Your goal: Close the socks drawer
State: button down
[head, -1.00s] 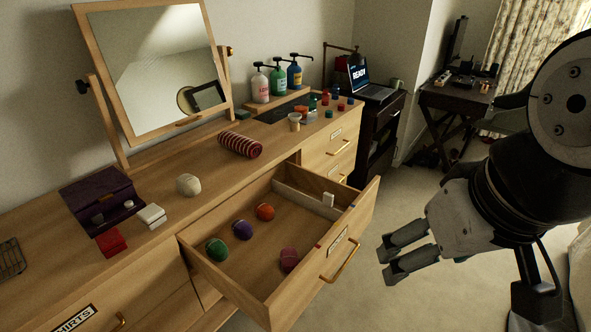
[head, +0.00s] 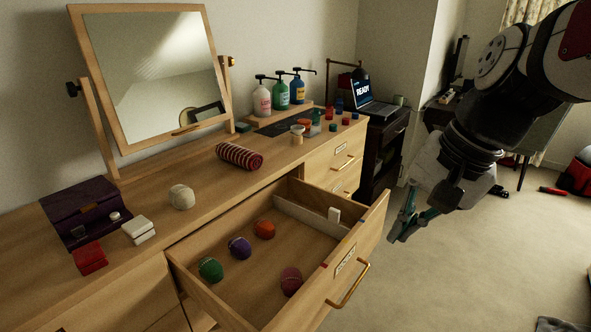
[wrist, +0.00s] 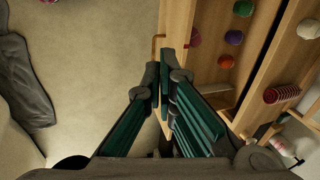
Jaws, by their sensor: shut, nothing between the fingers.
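The open drawer (head: 335,262) sticks out of the wooden dresser, with a label and a brass handle (head: 348,284) on its front. The label's text is too small to read. Inside lie several rolled balls: green (head: 210,269), purple (head: 240,247), orange (head: 264,230) and dark pink (head: 291,281). My gripper (head: 400,232) is shut and empty, pointing down just to the right of the drawer front. In the wrist view, the shut fingers (wrist: 163,60) are close to the drawer front, near the brass handle (wrist: 156,45); I cannot tell whether they touch it.
Carpet (head: 470,270) is clear in front of the drawer. A red bag (head: 578,175) lies far right.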

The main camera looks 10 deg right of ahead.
jog(key=w+d+f+m+y+b, duration=0.1)
jog(key=w+d+f+m+b, duration=0.35)
jog(key=w+f, duration=0.3)
jog(key=w+d+f+m+y+b, duration=0.2)
jog(key=w+d+f+m+b, duration=0.2)
jog(key=w+d+f+m, duration=0.3)
jog(key=w+d+f+m+t+y+b, duration=0.1)
jog(key=w+d+f+m+t+b, duration=0.15)
jog(key=w+d+f+m, duration=0.3)
jog(key=w+d+f+m+t+b, duration=0.1)
jog(key=w+d+f+m+b, duration=0.1)
jog(key=w+d+f+b, duration=0.5)
jog(key=b, duration=0.2)
send_near(369, 244)
jog(key=shift+x, duration=2.35)
jog(key=shift+s+a, duration=0.1)
jog(key=shift+s, duration=0.05)
